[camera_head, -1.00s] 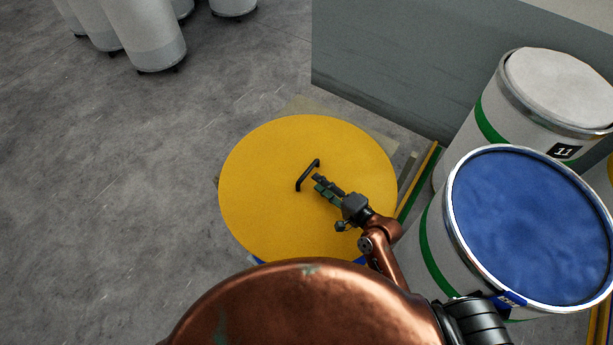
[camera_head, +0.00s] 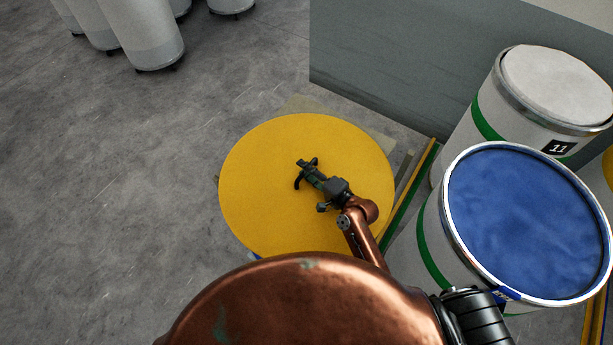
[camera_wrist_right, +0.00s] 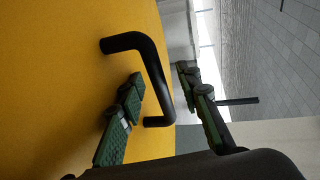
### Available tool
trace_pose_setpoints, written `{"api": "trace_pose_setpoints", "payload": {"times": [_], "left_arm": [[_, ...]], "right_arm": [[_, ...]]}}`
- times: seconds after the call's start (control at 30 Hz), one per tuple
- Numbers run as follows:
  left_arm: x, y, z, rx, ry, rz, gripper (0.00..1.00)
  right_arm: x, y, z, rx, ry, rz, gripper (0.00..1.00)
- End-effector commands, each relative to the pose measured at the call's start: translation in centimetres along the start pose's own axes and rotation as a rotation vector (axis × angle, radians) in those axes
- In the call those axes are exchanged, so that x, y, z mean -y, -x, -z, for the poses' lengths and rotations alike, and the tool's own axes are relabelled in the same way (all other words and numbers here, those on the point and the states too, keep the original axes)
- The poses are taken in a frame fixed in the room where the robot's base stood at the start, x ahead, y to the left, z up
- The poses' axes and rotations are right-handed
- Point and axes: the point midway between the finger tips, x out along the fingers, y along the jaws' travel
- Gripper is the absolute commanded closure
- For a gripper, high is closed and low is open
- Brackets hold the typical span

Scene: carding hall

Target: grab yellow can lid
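The yellow can lid (camera_head: 265,205) is a large round disc in the middle of the head view, with a black bar handle (camera_head: 298,183) near its centre. My right gripper (camera_head: 307,165) is over the handle and hides part of it. In the right wrist view the lid (camera_wrist_right: 50,80) fills the left side, and the handle (camera_wrist_right: 152,70) stands out from it. My right gripper (camera_wrist_right: 160,80) is open, with one green-padded finger on each side of the handle. I cannot tell whether either finger touches it. My left gripper is not in view.
A can with a blue top (camera_head: 525,225) stands right of the lid, close to my right arm. A white-topped can (camera_head: 555,90) marked 11 stands behind it. A grey wall or panel (camera_head: 400,75) is at the back. Several pale cans (camera_head: 140,35) stand far left. The left floor is clear.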

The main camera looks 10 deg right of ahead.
Motion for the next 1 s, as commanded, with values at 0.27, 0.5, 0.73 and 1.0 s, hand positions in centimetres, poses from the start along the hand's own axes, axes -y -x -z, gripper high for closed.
{"api": "trace_pose_setpoints", "payload": {"times": [0.27,0.5,0.73,1.0], "left_arm": [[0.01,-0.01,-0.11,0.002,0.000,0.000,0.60],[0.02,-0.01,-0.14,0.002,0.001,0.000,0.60],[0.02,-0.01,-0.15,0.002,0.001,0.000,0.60],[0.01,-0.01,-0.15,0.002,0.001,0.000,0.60]], "right_arm": [[-0.01,0.04,0.01,0.000,0.000,0.000,0.88],[-0.04,0.05,0.02,0.000,0.000,-0.001,1.00],[-0.06,0.06,0.03,0.000,0.000,-0.001,1.00],[-0.09,0.07,0.03,-0.001,0.000,-0.002,1.00]]}}
